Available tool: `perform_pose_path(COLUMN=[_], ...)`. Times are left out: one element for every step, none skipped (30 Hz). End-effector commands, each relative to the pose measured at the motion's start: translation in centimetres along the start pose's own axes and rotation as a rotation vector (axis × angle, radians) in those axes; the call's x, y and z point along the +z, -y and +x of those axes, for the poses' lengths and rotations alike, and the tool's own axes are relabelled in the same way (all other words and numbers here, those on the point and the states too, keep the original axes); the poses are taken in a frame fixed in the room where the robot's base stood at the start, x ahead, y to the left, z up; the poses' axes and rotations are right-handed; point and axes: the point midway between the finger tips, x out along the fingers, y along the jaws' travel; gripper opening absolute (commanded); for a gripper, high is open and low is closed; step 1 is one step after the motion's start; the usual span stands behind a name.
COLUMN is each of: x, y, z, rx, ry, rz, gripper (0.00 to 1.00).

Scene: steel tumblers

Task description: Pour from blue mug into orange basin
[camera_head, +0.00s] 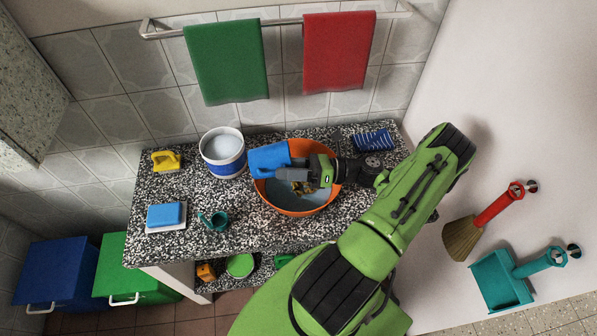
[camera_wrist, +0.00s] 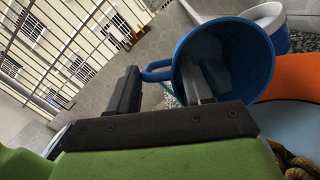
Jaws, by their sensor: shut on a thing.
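The blue mug (camera_head: 269,157) is held tilted above the left rear rim of the orange basin (camera_head: 289,212). In the wrist view the mug's (camera_wrist: 262,52) open mouth faces the camera, and its inside looks dark with a greyish patch; I cannot tell how full it is. My gripper (camera_head: 284,174) is shut on the mug; in the wrist view my gripper (camera_wrist: 160,88) has its fingers near the handle and mouth. The basin holds a pale blue-grey surface with brownish yellow lumps, partly hidden by my gripper. I see no stream falling.
A white and blue tub (camera_head: 223,165) stands just left of the mug. A yellow iron-like item (camera_head: 166,161), a blue sponge (camera_head: 166,214), a teal cup (camera_head: 215,221) and a blue brush (camera_head: 373,140) lie on the speckled counter (camera_head: 180,246). Towels hang behind.

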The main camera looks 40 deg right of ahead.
Motion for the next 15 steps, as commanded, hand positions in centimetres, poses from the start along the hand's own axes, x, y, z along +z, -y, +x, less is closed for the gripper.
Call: perform_pose_path(x=[-0.03, -0.03, -0.02, -0.01, 0.00, 0.01, 0.03, 0.04, 0.05, 0.07, 0.08, 0.08, 0.09, 0.09, 0.09], y=[0.03, 0.03, 0.04, 0.04, 0.04, 0.04, 0.04, 0.04, 0.04, 0.04, 0.03, 0.03, 0.03, 0.03, 0.03], z=[-0.04, -0.06, -0.08, -0.10, -0.12, -0.15, -0.17, -0.19, -0.23, -0.25, -0.28, -0.31, -0.33, -0.35, -0.37], rx=[0.003, 0.004, 0.006, 0.008, 0.009, 0.011, 0.013, 0.014, 0.016, 0.018, 0.019, 0.022, 0.023, 0.025, 0.027], ry=[0.006, 0.009, 0.012, 0.015, 0.018, 0.022, 0.025, 0.028, 0.032, 0.035, 0.038, 0.041, 0.044, 0.047, 0.051], rz=[0.000, 0.001, 0.001, 0.001, 0.002, 0.002, 0.002, 0.003, 0.003, 0.004, 0.004, 0.005, 0.005, 0.006, 0.006], gripper=[0.00, 0.00, 0.00, 0.00, 0.00, 0.00, 0.00, 0.00, 0.00, 0.00, 0.00, 0.00, 0.00, 0.00, 0.00])
